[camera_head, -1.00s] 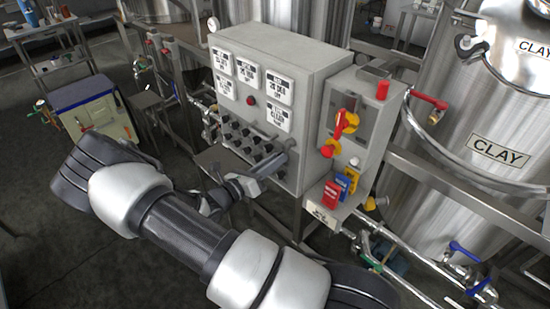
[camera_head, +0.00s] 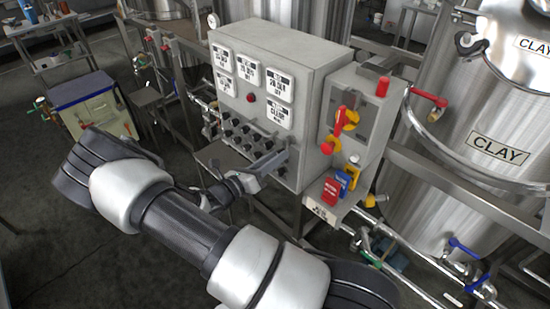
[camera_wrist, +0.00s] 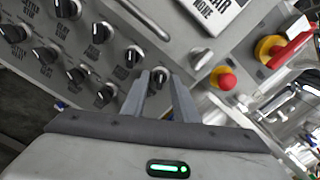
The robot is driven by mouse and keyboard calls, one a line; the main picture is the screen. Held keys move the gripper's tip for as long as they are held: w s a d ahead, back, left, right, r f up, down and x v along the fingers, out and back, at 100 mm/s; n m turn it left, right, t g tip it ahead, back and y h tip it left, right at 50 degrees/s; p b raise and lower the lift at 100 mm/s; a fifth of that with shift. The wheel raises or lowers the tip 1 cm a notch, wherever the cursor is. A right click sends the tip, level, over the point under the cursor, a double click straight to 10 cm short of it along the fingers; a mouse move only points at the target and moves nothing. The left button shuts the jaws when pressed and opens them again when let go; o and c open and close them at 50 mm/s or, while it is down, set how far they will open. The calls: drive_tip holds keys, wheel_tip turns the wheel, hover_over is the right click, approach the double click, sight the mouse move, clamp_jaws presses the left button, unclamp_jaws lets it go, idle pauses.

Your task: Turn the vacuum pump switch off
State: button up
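The grey control panel (camera_head: 262,125) has rows of black knob switches, which also show in the wrist view, one upper-row knob at its top (camera_wrist: 68,8). Their small labels are too blurred to tell which is the vacuum pump switch. My gripper (camera_wrist: 159,78) is at the lower right of the knob rows, its two fingers pointing at the panel. One black knob (camera_wrist: 160,75) shows between the fingertips, which stand apart with a small gap; I cannot tell whether they touch it. In the head view my gripper (camera_head: 280,158) partly hides the lower knobs.
A red and yellow rotary switch (camera_head: 346,119) and a red button (camera_head: 327,148) sit right of the panel. Red, blue and yellow tags (camera_head: 331,190) stand below them. Steel tanks (camera_head: 470,120) and pipes fill the right side. A small cabinet (camera_head: 90,105) stands at left.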

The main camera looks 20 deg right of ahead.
drive_tip(key=b+v, duration=0.1)
drive_tip(key=v, duration=1.6)
drive_tip(key=shift+a, duration=0.2)
drive_tip(key=s+r+m+y+p, duration=0.1)
drive_tip(key=s+r+m+y, duration=0.4)
drive_tip(key=r+m, duration=0.4)
drive_tip(key=s+d+r+m+y+p, duration=0.1)
drive_tip(key=s+r+m+y, duration=0.5)
drive_tip(key=r+m, duration=0.3)
drive_tip(key=s+d+r+m+y+p, duration=0.1)
drive_tip(key=s+r+m+y, duration=0.5)
drive_tip(key=r+m, duration=0.4)
drive_tip(key=shift+s+r+g, duration=0.25)
drive_tip(key=shift+r+g, duration=0.05)
drive_tip(key=shift+r, duration=0.15)
drive_tip(key=shift+d, duration=0.25)
